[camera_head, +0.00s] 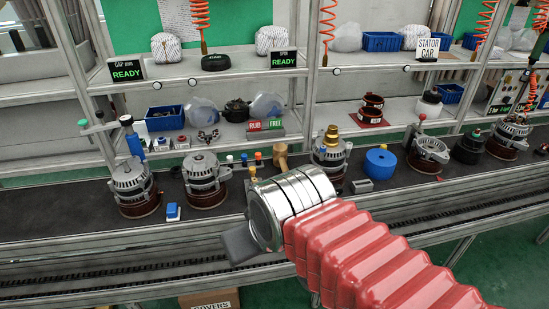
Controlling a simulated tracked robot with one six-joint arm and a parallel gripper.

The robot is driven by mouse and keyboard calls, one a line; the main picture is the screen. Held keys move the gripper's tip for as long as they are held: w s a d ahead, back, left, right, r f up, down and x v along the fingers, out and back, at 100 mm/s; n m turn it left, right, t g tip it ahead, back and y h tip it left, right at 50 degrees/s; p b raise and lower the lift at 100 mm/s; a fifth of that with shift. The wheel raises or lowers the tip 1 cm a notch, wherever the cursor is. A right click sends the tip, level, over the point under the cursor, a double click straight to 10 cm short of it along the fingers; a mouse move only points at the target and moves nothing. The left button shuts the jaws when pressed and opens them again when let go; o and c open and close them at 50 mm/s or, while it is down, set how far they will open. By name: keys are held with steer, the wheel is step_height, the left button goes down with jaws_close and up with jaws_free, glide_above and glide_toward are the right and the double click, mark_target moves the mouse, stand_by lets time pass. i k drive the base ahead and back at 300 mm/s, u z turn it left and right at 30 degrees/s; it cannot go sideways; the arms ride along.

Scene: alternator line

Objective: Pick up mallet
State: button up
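A tan, wooden-looking piece (281,154) stands up at the back of the dark bench, just left of an alternator with a brass-coloured stack. It looks like part of the mallet, but my arm's silver wrist hides what lies below it, so I cannot be sure. My gripper (239,245) shows only as a dark grey part at the left end of the silver wrist, over the bench's front edge. It is in front of and lower in the picture than the tan piece. Its fingertips cannot be made out, and nothing is seen held in it.
Alternators stand on the bench at left (134,186), (205,178), and centre (329,154). A small blue-and-white block (173,211) lies between the left two. A blue round part (380,163) sits right of centre. Shelves rise behind; orange coiled hoses (327,22) hang down.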

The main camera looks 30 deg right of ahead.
mark_target(280, 150)
steer(key=i, duration=0.9)
steer(key=z, duration=0.05)
